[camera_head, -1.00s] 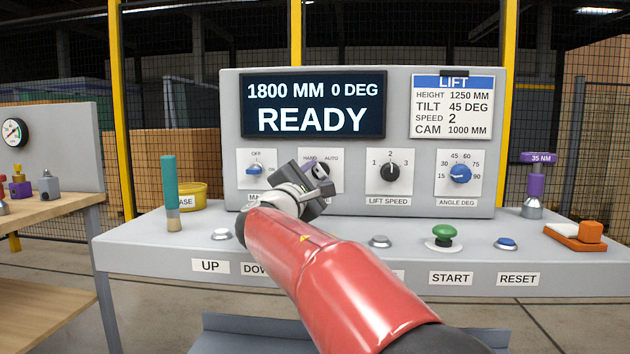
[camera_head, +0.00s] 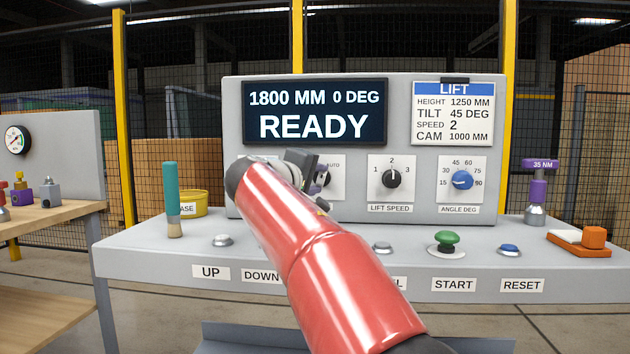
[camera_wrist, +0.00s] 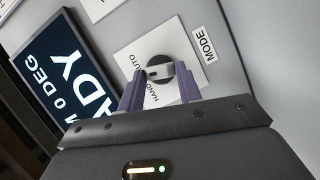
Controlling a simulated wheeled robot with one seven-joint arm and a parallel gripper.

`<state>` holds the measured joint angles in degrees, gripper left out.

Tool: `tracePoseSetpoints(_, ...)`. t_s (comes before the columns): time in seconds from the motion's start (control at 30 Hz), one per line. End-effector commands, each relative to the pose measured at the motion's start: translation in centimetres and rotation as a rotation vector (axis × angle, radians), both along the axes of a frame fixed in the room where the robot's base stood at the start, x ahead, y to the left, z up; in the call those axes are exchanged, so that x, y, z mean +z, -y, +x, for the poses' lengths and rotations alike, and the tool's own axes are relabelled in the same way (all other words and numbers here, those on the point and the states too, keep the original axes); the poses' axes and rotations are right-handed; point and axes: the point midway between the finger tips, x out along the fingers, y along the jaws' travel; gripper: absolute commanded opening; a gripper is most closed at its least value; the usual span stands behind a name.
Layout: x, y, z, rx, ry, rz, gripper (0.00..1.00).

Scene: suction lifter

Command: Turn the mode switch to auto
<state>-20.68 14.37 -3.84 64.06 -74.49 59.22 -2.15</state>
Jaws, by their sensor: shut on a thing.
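The mode switch is a dark round knob with a light grey bar (camera_wrist: 160,71) on a white plate (camera_wrist: 125,57) marked HAND and AUTO, beside a MODE label. My gripper (camera_wrist: 157,82) has its two purple fingers shut on the knob, one on each side. The bar's marked end points toward the side of the plate bearing the two words; I cannot tell its exact setting. In the head view the switch plate (camera_head: 336,187) is mostly hidden behind my gripper (camera_head: 320,181) and red arm; only AUTO shows.
The display (camera_head: 315,112) reads READY. The lift speed knob (camera_head: 391,179) and blue angle knob (camera_head: 463,180) are right of the switch. Below are the green START button (camera_head: 446,239) and blue RESET button (camera_head: 509,248). A teal-handled brush (camera_head: 171,195) stands left.

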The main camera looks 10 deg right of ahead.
Motion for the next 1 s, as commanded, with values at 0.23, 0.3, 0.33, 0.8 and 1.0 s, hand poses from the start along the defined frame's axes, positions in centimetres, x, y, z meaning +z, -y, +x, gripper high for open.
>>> tracePoseSetpoints(0.23, 0.16, 0.13, 0.00, -0.001, 0.065, 0.210, 0.12)
tracePoseSetpoints(0.3, 0.17, 0.17, -0.01, -0.002, 0.081, 0.261, 0.12)
tracePoseSetpoints(0.33, 0.21, 0.18, -0.02, -0.002, 0.088, 0.280, 0.12)
tracePoseSetpoints(0.8, 0.25, 0.27, -0.06, -0.003, 0.149, 0.472, 0.12)
tracePoseSetpoints(1.0, 0.23, 0.28, -0.07, -0.003, 0.155, 0.491, 0.12)
